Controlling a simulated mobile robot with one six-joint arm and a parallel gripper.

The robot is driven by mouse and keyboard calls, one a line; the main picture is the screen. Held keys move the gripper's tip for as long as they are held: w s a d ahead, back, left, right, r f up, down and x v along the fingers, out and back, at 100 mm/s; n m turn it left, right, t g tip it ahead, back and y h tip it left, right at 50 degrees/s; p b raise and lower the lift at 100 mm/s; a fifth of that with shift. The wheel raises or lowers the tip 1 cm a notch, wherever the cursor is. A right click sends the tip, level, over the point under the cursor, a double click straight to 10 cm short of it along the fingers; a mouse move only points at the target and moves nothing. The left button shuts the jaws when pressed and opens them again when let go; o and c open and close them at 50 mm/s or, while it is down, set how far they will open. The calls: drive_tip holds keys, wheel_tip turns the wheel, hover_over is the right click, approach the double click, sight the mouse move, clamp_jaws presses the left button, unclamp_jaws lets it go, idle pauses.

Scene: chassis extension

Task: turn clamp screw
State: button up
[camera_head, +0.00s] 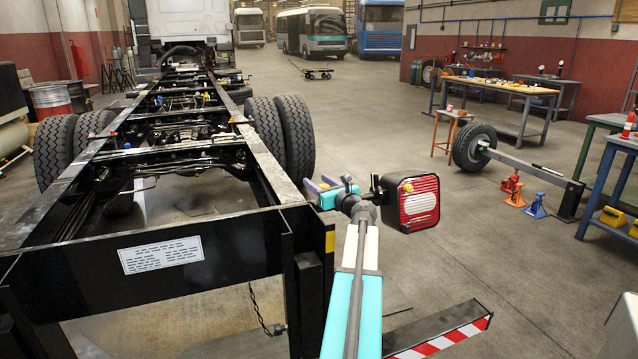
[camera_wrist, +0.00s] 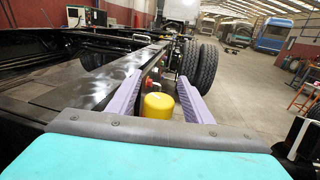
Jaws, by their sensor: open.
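My gripper (camera_head: 316,184) is beside the right rail of the black chassis frame (camera_head: 281,178), its two purple fingers apart. In the wrist view my gripper (camera_wrist: 162,76) shows the fingers spread with a gap between them. A yellow cylindrical knob (camera_wrist: 157,107), perhaps the clamp screw, shows in that gap near the finger bases. I cannot tell whether a finger touches it. Small red and white fittings lie just beyond it. In the head view no such knob is visible between the fingers. A red and white lamp (camera_head: 418,201) with a small yellow part is right of my wrist.
Dual rear tyres (camera_head: 293,137) stand beyond the gripper, right of the rail. A red-white striped bar (camera_head: 440,338) lies low at the front. A wheel on a beam (camera_head: 474,146), jack stands (camera_head: 511,188) and workbenches (camera_head: 521,91) are on the right. The floor between is clear.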

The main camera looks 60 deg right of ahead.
drive_tip(key=shift+c, duration=0.4)
drive_tip(key=shift+r, duration=0.1)
drive_tip(key=c, duration=1)
drive_tip(key=shift+n+t+y+b, duration=0.4)
drive_tip(key=shift+n+y, duration=0.2)
drive_tip(key=shift+y, duration=0.3)
drive_tip(key=n+y+b, duration=0.1)
drive_tip(key=y, duration=0.1)
drive_tip(key=a+n+y+b, duration=0.1)
drive_tip(key=n+y, duration=0.1)
drive_tip(key=y, duration=0.1)
drive_tip(key=n+t+y+b, duration=0.1)
drive_tip(key=n+y, duration=0.1)
drive_tip(key=y, duration=0.1)
drive_tip(key=shift+w+a+f, duration=0.2)
drive_tip(key=shift+a, duration=0.1)
drive_tip(key=n+y+b, duration=0.1)
drive_tip(key=n+y, duration=0.1)
drive_tip(key=a+n+g+y+b, duration=0.1)
drive_tip(key=y+b, duration=0.1)
drive_tip(key=y, duration=0.1)
drive_tip(key=shift+s+a+n, duration=0.1)
drive_tip(key=shift+s+n, duration=0.05)
drive_tip(key=shift+n, duration=0.25)
drive_tip(key=shift+s+a+n+g+y+b, duration=0.15)
drive_tip(key=shift+a+n+g+y+b, duration=0.15)
drive_tip(key=shift+n+g+y+b, duration=0.5)
drive_tip(key=shift+s+a+n+g+y+b, duration=0.1)
drive_tip(key=shift+a+n+g+y+b, duration=0.3)
drive_tip(key=shift+y, duration=0.8)
